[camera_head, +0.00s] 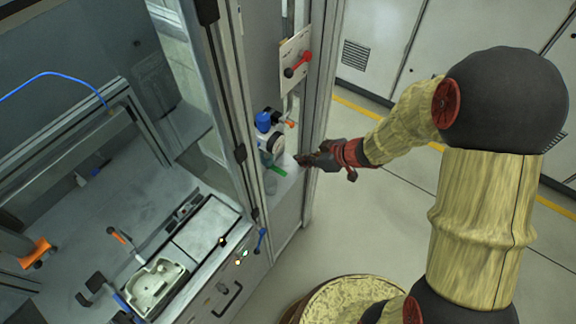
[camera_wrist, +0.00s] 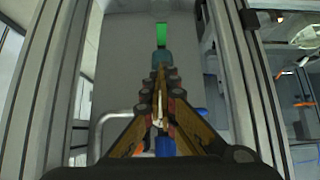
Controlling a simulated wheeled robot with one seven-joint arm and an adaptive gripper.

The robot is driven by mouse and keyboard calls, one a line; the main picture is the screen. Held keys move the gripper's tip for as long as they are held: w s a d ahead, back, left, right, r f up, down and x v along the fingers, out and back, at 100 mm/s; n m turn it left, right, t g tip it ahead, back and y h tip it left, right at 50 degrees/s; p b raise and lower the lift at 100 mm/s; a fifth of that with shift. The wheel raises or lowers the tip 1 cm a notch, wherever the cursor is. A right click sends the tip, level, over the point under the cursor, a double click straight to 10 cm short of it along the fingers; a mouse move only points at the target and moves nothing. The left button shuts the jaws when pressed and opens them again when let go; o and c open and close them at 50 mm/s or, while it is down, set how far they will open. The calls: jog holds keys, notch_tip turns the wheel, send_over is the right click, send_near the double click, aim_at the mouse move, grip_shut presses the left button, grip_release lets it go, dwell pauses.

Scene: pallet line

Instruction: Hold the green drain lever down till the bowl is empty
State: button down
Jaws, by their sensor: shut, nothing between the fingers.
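The green drain lever (camera_head: 277,172) sticks out low on a filter unit on the machine's side panel. In the wrist view the lever (camera_wrist: 160,34) is an upright green strip straight beyond my fingertips. The bowl (camera_head: 267,158) is a small grey-blue part under the unit's round gauge; its liquid level is too small to tell. My gripper (camera_head: 303,160) is shut and empty, just right of the lever and apart from it. In the wrist view my gripper (camera_wrist: 159,70) points at the lever, its closed tips overlapping a teal part (camera_wrist: 161,57) just below the green.
The unit has a blue knob (camera_head: 263,121) on top. A red-handled switch (camera_head: 298,64) is on the panel above. A metal frame post (camera_head: 318,100) stands close by my gripper. A curved grey pipe (camera_wrist: 104,122) is at left in the wrist view. Open floor (camera_head: 385,220) lies to the right.

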dwell(0.3)
jog(key=b, duration=0.2)
send_near(277, 168)
jog(key=w+a, duration=0.2)
jog(key=shift+a, duration=0.25)
notch_tip(277, 168, down, 2)
jog(key=shift+d+f, duration=0.1)
jog(key=shift+f, duration=0.55)
